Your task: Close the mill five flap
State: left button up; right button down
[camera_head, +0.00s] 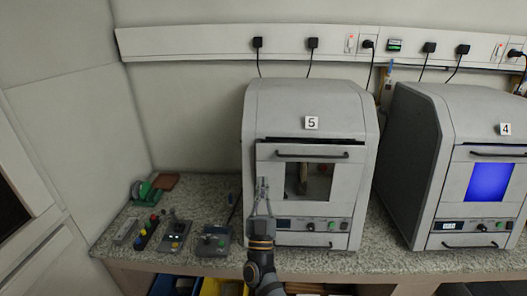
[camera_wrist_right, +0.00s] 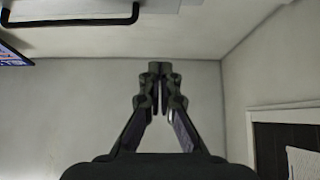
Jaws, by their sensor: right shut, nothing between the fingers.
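Mill five (camera_head: 311,100) is a grey cabinet with a "5" label, standing on the speckled counter. Its flap (camera_head: 268,170) is the front panel, with a dark bar handle (camera_head: 312,155) near the top and a small window (camera_head: 310,182). A dark gap runs along the flap's top edge; how far it stands ajar is hard to tell. My right gripper (camera_head: 262,184) is shut and empty in front of the flap's left side; contact is unclear. The right wrist view shows its closed fingers (camera_wrist_right: 160,72) and a dark bar handle (camera_wrist_right: 75,18) at upper left. My left gripper is out of view.
Mill four (camera_head: 420,130) stands to the right with a blue-lit window (camera_head: 491,182). Small control boxes (camera_head: 175,235) and a green item (camera_head: 146,192) lie on the counter at left. Cables hang from the wall rail (camera_head: 200,42). Coloured bins (camera_head: 222,287) sit below the counter.

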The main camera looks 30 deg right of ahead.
aim_at(264, 154)
jog(key=w+d+r+p, duration=0.1)
jog(key=w, duration=0.2)
jog(key=w+d+r+p, duration=0.2)
jog(key=w, duration=0.1)
jog(key=w+d+r+p, duration=0.1)
jog(key=w+d, duration=0.1)
jog(key=w, duration=0.1)
jog(key=shift+d+r, duration=0.15)
jog(key=shift+r, duration=0.05)
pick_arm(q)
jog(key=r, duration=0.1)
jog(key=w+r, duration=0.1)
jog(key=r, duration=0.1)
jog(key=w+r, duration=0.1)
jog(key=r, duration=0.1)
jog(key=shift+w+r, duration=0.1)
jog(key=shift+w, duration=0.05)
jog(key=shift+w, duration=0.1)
pick_arm(e)
jog(key=shift+s, duration=0.1)
